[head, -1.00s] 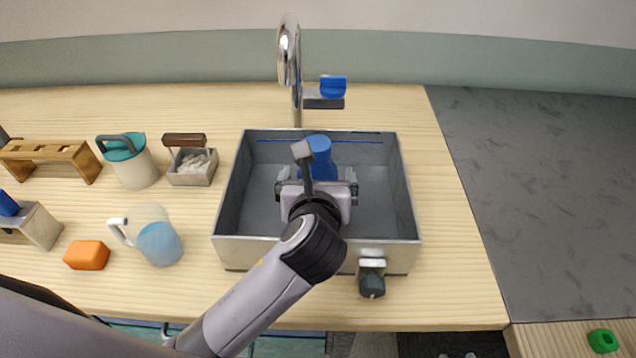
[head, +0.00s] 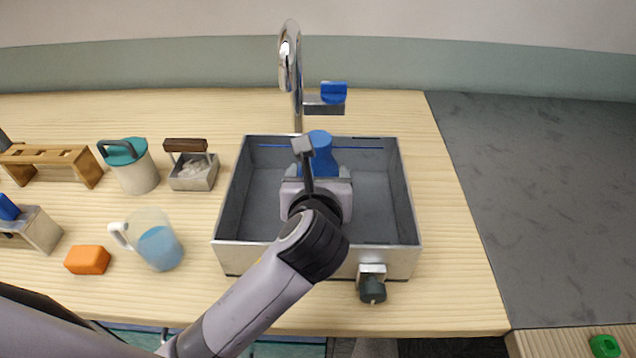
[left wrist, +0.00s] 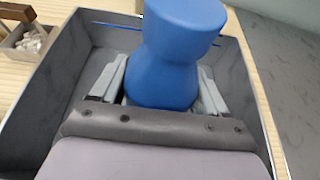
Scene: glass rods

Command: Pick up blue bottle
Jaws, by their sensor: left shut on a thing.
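The blue bottle (head: 322,158) stands upright in the grey metal sink basin (head: 370,205), toward its back. My left gripper (head: 317,176) reaches into the basin from the front and is shut on the bottle. In the left wrist view the bottle (left wrist: 170,55) stands between the two grey fingers, with one on each side of it. The bottle's lower part is hidden behind the gripper body. My right gripper is not in view.
A chrome faucet (head: 291,75) rises behind the basin, beside a blue item on a small shelf (head: 326,107). A jug of blue liquid (head: 158,246), an orange block (head: 87,260), a teal-lidded container (head: 133,168) and a small caddy (head: 193,172) stand left of it.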

